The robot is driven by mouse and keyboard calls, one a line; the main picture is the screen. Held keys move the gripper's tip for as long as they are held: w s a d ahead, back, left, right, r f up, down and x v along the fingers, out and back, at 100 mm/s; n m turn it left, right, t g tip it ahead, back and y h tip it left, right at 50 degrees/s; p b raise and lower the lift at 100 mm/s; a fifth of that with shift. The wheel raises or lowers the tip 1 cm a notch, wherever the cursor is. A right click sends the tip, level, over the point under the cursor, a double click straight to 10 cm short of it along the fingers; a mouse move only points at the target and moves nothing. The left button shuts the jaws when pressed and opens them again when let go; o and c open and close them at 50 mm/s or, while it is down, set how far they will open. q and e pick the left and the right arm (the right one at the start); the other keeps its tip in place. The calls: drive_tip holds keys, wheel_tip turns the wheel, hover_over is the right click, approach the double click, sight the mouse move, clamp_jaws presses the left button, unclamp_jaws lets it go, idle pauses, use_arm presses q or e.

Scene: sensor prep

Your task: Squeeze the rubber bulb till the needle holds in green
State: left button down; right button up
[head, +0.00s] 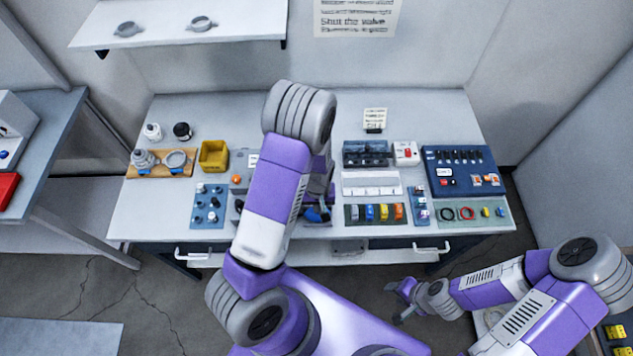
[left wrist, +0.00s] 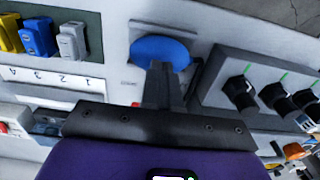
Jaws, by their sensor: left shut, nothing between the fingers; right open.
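A round blue rubber bulb (left wrist: 160,50) sits on a small grey plate in the left wrist view. A bit of blue (head: 317,214) that looks like it shows beside my left arm in the head view. My left gripper (left wrist: 161,72) is shut and empty, its tips in front of the bulb's near edge; I cannot tell whether they touch. In the head view my left arm hides most of that gripper and the bench middle. My right gripper (head: 405,298) is open and empty, low in front of the bench at right. I cannot make out a gauge needle or green band.
A grey panel with dark knobs (left wrist: 240,93) stands close right of the bulb in the left wrist view. Coloured blocks (head: 376,212), a blue switch panel (head: 460,170), a yellow bin (head: 213,155) and a wooden board (head: 150,171) crowd the bench (head: 120,222).

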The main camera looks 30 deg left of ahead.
use_arm(q)
drive_tip(key=shift+f+b, duration=0.95)
drive_tip(key=shift+f, duration=0.2)
idle(0.4)
drive_tip(key=shift+r, duration=0.15)
wheel_tip(320, 180, up, 7)
drive_tip(key=p, duration=0.6)
idle(0.4)
idle(0.6)
